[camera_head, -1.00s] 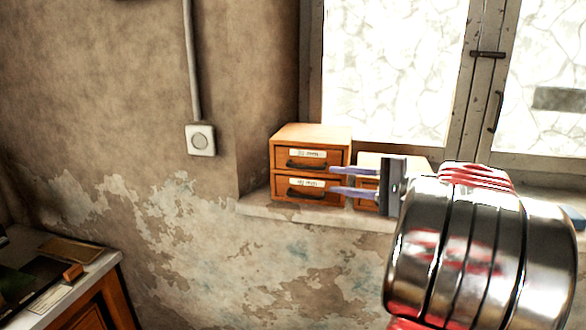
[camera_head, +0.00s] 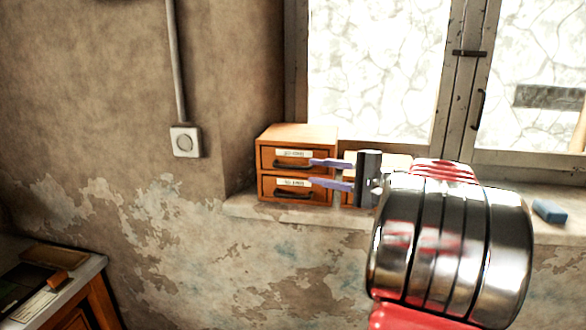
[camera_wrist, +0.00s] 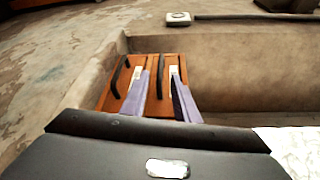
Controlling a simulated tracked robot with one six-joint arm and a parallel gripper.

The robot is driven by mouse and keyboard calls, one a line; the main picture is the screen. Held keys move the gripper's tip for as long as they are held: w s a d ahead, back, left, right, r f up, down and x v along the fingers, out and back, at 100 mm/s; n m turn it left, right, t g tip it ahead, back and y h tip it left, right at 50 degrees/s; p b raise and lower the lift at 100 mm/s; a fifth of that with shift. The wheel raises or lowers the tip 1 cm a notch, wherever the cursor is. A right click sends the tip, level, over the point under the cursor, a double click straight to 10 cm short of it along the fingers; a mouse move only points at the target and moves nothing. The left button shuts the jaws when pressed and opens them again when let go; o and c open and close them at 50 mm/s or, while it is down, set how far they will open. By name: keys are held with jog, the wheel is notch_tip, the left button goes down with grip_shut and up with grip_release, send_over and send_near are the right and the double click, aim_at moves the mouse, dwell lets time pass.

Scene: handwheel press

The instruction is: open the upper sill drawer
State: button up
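The orange wooden drawer cabinet (camera_head: 300,133) stands on the window sill in the head view. Its upper sill drawer (camera_head: 267,155) looks shut, with a white label and a dark bow handle (camera_head: 288,165). The lower drawer (camera_head: 267,187) below it also looks shut. My gripper (camera_head: 312,171) is open, with two purple fingers, one above the other, at the cabinet's right front. In the wrist view, turned on its side, the gripper (camera_wrist: 161,76) points at the cabinet, and the upper handle (camera_wrist: 154,68) shows between the fingertips. I cannot tell whether they touch it.
A second small wooden box (camera_head: 385,161) stands right of the cabinet, partly behind my gripper. The window (camera_head: 380,70) rises behind. A blue block (camera_head: 549,211) lies on the sill (camera_head: 240,205) at right. A bench (camera_head: 95,265) stands at lower left.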

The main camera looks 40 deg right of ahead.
aim_at(292, 168)
jog(key=x, duration=0.9)
jog(key=shift+s, duration=0.1)
jog(key=shift+c, duration=0.4)
grip_shut()
